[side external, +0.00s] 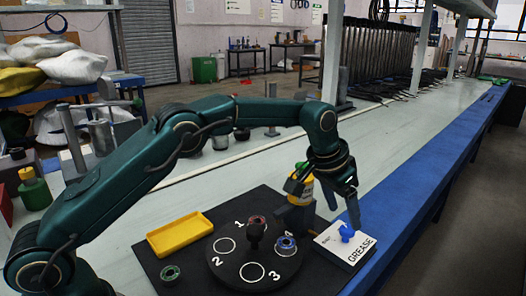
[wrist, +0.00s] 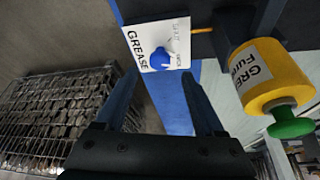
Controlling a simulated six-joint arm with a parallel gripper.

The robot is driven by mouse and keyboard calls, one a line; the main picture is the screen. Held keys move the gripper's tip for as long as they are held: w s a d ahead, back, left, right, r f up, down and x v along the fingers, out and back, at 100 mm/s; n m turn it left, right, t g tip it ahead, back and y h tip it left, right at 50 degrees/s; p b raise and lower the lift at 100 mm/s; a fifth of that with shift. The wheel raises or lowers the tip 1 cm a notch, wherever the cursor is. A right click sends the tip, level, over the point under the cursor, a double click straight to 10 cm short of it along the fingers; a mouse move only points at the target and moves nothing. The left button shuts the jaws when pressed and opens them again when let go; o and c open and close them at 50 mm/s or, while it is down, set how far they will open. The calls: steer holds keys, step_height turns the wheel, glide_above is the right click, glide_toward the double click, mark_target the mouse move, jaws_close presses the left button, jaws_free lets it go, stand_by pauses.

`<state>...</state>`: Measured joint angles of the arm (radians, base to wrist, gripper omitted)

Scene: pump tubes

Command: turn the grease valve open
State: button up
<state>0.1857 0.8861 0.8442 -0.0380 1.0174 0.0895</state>
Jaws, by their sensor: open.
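The grease valve is a small blue handle (side external: 346,232) on a white plate (side external: 330,245) marked GREASE, at the right of the black board. In the wrist view the blue handle (wrist: 157,57) lies on the white plate (wrist: 136,44), just beyond the fingertips and roughly between them. My gripper (side external: 343,208) points down above the plate, close to the handle. In the wrist view my gripper (wrist: 160,85) is open, with nothing between its fingers. I cannot tell whether a fingertip touches the handle.
A yellow grease canister (wrist: 272,75) with a green knob stands close beside the plate. The blue bench edge (side external: 405,215) runs at the right.

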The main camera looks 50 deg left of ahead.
mark_target(347, 228)
steer(key=shift+x, duration=2.4)
steer(key=shift+s, duration=0.1)
steer(key=shift+c, duration=0.3)
jaws_close()
steer(key=shift+a+m, duration=0.1)
steer(key=shift+m, duration=0.3)
steer(key=shift+a+m+g+h, duration=0.1)
steer(key=shift+m+g+h, duration=0.55)
steer(key=shift+m, duration=1.35)
steer(key=shift+m+h, duration=0.35)
steer(key=shift+m, duration=0.35)
